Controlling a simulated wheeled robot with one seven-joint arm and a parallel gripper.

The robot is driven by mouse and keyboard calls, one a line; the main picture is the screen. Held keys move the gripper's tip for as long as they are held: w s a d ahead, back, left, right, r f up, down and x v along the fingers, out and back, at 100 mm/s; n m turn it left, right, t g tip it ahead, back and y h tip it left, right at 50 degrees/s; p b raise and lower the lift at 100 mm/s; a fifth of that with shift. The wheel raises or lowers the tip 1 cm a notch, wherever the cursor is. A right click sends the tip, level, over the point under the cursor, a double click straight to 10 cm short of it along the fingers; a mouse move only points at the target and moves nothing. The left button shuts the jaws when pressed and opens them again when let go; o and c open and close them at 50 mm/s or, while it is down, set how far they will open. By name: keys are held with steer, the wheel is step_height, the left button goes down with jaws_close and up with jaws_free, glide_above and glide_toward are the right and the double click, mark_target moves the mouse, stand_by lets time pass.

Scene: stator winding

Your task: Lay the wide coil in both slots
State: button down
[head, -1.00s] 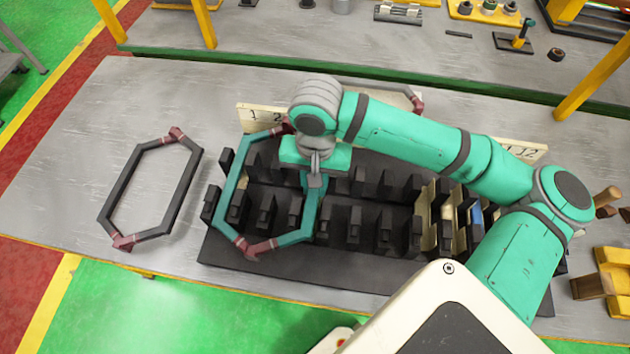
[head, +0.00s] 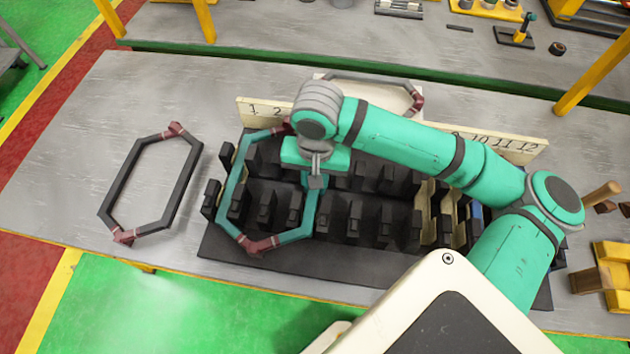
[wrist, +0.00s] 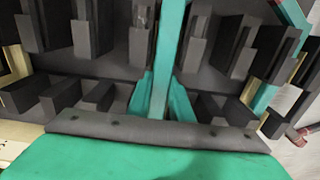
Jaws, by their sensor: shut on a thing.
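The wide coil, a teal hexagonal loop with dark red bindings at its ends (head: 262,245), lies over the left part of the black slotted block (head: 240,256). Its left leg runs among the teeth near the block's left end and its right leg runs among teeth farther right. My gripper (head: 316,182) is shut on the right leg, pointing down. In the wrist view, the teal leg (wrist: 170,45) runs between two rows of black teeth into my gripper (wrist: 162,98). I cannot tell how deep either leg sits; the arm hides part of the coil's far end.
A dark hexagonal coil (head: 110,190) lies on the grey table left of the block. Another (head: 417,102) lies behind the numbered cream strip (head: 515,145). Pale liners stand in slots at the block's right. A wooden-handled tool (head: 601,193) and yellow holder (head: 612,270) are far right.

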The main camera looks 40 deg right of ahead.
steer(key=shift+a+f, duration=0.1)
steer(key=shift+f, duration=0.35)
stand_by(0.4)
steer(key=c, duration=1.5)
jaws_free()
steer(key=shift+w, duration=0.1)
steer(key=shift+r, duration=0.95)
steer(key=shift+r, duration=3.7)
steer(key=shift+r, duration=0.1)
step_height(320, 180, up, 11)
steer(key=shift+f, duration=0.15)
